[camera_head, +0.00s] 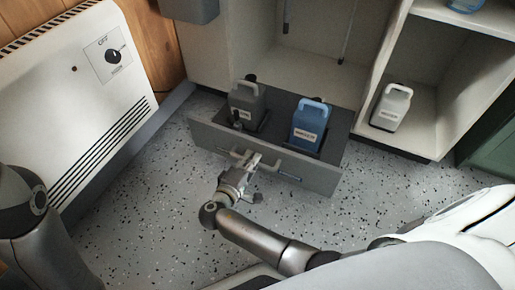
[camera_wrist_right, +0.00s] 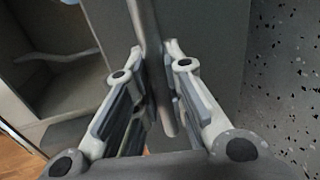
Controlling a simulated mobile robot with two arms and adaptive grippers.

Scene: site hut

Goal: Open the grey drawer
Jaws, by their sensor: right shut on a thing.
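The grey drawer (camera_head: 320,176) is at the bottom of the cabinet and stands pulled out over the floor. Its front carries a pale bar handle (camera_head: 287,177). My right gripper (camera_head: 256,164) is at the handle and shut on it. In the right wrist view the handle (camera_wrist_right: 146,28) runs between the two fingers (camera_wrist_right: 158,75). A grey jug (camera_head: 246,100) and a blue jug (camera_head: 309,122) stand upright inside the drawer. My left arm shows at the left edge, but its gripper is out of view.
A white heater (camera_head: 70,90) stands at the left. A white jug (camera_head: 391,106) stands in the open cabinet compartment (camera_head: 418,132) to the right of the drawer. Speckled floor (camera_head: 150,200) is clear in front of the drawer.

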